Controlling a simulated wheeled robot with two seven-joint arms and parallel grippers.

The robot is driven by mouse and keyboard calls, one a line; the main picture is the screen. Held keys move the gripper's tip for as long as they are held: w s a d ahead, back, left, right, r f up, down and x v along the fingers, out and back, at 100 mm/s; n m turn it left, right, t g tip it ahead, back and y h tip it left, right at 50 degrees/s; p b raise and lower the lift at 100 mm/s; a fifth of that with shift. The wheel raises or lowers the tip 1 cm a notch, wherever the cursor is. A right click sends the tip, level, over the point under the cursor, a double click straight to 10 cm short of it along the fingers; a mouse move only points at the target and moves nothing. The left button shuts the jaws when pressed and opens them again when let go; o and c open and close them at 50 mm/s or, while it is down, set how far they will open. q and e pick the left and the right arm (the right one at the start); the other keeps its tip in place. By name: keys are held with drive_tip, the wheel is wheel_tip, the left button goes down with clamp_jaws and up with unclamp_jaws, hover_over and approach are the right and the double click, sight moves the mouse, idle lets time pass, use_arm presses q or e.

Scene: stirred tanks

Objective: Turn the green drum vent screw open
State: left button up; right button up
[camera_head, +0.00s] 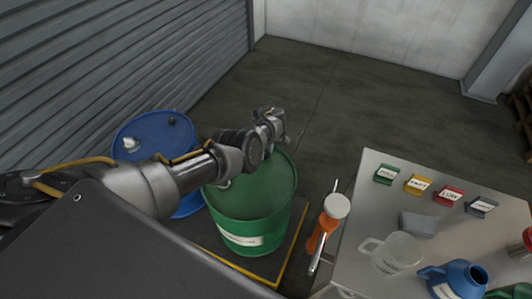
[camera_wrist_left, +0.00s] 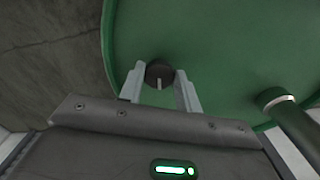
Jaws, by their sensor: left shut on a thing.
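The green drum (camera_head: 250,215) stands upright in the middle of the head view, and its green lid fills much of the left wrist view (camera_wrist_left: 225,45). The vent screw (camera_wrist_left: 158,72) is a small dark round knob near the lid's edge, with a pale line pointing down towards my palm in that view. My left gripper (camera_wrist_left: 159,82) is shut on the vent screw, one finger on each side. In the head view my left gripper (camera_head: 276,122) is over the drum's far edge, and the screw is hidden there. My right gripper is not in view.
A blue drum (camera_head: 150,132) stands left of the green one, partly behind my left arm. A grey table (camera_head: 365,185) at right holds labelled blocks, a clear jug (camera_head: 395,252) and a blue container (camera_head: 455,278).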

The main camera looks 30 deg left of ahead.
sight(266, 154)
use_arm(q)
drive_tip(key=shift+n, duration=0.7)
drive_tip(key=o, duration=1)
drive_tip(key=shift+c, duration=0.2)
wheel_tip(266, 154, up, 11)
drive_tip(key=p, duration=0.4)
drive_tip(key=shift+f, duration=0.1)
